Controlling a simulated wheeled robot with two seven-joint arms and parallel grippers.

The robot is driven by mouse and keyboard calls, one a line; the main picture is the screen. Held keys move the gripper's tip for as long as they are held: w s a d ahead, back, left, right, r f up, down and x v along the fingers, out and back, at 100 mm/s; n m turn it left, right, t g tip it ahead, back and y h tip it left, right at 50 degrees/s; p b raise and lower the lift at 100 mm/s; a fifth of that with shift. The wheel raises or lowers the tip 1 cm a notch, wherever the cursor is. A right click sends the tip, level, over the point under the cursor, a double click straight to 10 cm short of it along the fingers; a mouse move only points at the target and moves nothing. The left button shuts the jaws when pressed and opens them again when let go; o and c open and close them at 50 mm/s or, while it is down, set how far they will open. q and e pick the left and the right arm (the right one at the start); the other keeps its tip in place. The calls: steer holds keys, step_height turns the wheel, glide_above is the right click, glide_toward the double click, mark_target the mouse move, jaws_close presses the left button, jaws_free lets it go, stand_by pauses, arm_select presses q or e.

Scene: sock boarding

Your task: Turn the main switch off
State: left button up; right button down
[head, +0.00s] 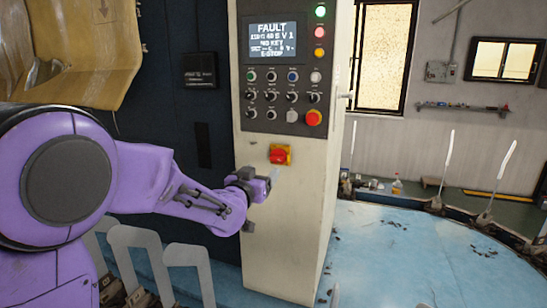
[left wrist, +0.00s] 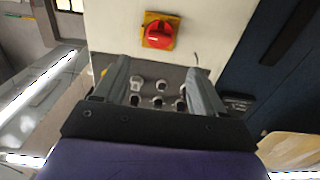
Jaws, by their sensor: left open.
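The main switch (head: 280,155) is a red rotary knob on a yellow plate, on the cream front of the control cabinet (head: 285,220), below the button panel. It also shows in the left wrist view (left wrist: 159,34), top centre, beyond my fingertips. The exact angle of its handle is hard to tell. My left gripper (head: 258,190) is in front of the cabinet, just below and left of the switch in the head view. My right gripper is not in view.
Above the switch is a dark panel (head: 258,97) with buttons, a red emergency button (head: 313,118) and a screen (head: 271,36) reading FAULT. Signal lamps stand at its right. Metal sock boards (head: 190,255) rise at lower left. A blue round platform (head: 400,255) lies right.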

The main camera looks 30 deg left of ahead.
mark_target(276, 159)
arm_select(q)
steer(key=p+x, duration=0.2)
steer(key=x, duration=0.7)
steer(key=shift+w+f, duration=0.1)
steer(key=shift+w, duration=0.6)
steer(key=c, duration=1.1)
